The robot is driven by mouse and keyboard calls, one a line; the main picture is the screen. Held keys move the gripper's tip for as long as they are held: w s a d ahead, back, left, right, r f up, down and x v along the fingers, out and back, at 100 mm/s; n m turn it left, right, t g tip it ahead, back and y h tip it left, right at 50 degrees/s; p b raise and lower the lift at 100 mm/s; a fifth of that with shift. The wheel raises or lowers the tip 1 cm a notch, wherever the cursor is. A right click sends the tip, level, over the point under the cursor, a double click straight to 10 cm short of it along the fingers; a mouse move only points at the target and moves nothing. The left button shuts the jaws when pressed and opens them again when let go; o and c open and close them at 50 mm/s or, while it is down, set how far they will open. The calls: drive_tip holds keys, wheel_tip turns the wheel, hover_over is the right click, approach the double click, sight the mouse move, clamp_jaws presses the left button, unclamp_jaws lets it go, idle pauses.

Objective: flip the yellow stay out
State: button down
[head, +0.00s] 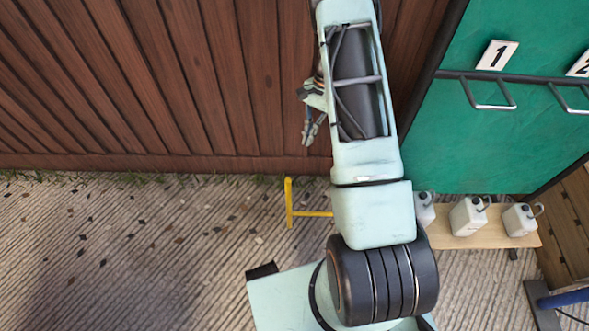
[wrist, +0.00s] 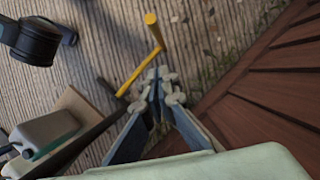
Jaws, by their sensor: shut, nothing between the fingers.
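The yellow stay (head: 289,204) stands low over the paving near the foot of the brown wall. It has a short upright end piece and a thin bar running right until my arm hides it. In the wrist view the stay (wrist: 139,74) lies just beyond and left of my fingertips, its end piece pointing to the top. My gripper (head: 309,134) hangs beside my arm in front of the brown wall, fingers pointing down. In the wrist view my gripper (wrist: 158,80) is shut and empty. I cannot tell whether it touches the stay.
A green panel (head: 480,140) with number plates and metal handles is at right. White jugs (head: 468,217) stand on a wooden board (head: 490,238) below it. The brown slatted wall (head: 150,80) is close to my gripper. Paving (head: 130,250) at left is open.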

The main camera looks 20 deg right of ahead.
drive_tip(key=s+a+f+b, duration=0.3)
drive_tip(key=a+f, duration=0.3)
drive_tip(key=f, duration=0.3)
drive_tip(key=shift+s+f+b, duration=0.15)
drive_tip(key=shift+s+b, duration=0.15)
drive_tip(key=shift+s, duration=0.6)
